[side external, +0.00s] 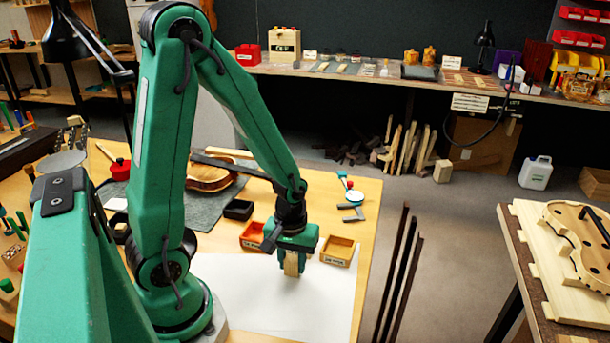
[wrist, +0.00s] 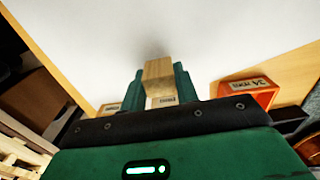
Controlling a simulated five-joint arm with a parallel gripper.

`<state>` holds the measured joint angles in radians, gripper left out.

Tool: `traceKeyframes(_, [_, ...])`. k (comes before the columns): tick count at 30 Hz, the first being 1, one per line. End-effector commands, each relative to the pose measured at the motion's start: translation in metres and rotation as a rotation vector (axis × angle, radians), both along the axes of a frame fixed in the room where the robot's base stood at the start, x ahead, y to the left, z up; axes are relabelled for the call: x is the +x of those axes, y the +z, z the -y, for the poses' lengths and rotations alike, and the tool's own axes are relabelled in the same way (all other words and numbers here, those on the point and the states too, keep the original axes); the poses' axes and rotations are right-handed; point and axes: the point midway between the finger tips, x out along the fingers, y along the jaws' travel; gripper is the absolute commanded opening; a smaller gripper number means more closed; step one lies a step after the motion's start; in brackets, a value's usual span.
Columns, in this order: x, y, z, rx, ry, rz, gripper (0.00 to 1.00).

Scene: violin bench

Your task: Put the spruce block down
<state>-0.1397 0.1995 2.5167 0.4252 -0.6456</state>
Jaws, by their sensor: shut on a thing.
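The spruce block (side external: 291,264) is a small pale wooden block held upright between the fingers of my green gripper (side external: 293,268). My gripper is shut on it and points down over the white sheet (side external: 245,300) on the bench. In the wrist view the block (wrist: 158,76) shows between the two green fingertips (wrist: 159,72), with a soft shadow on the white surface beyond it. The block's lower end is at or just above the sheet; I cannot tell whether it touches.
A red-orange tray (side external: 253,236) stands left of my gripper and a light wooden tray (side external: 338,251) right of it. A dark tray (side external: 238,210) and a violin body (side external: 210,178) lie farther back. The white sheet is otherwise clear. Dark strips (side external: 400,270) stand beyond the bench's right edge.

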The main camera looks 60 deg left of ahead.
Motion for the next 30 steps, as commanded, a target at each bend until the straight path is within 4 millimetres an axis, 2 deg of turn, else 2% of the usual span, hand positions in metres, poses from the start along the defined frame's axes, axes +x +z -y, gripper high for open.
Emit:
traceKeyframes(17, [-0.0004,-0.0081,0.0001,0.0,0.0,-0.001,0.09])
traceKeyframes(18, [-0.0004,-0.0077,0.0001,0.0,0.0,0.0,0.38])
traceKeyframes(20, [-0.0004,-0.0076,0.0001,0.0,0.0,0.0,0.5])
traceKeyframes(30, [-0.0002,-0.0072,0.0001,0.0,0.0,0.0,0.52])
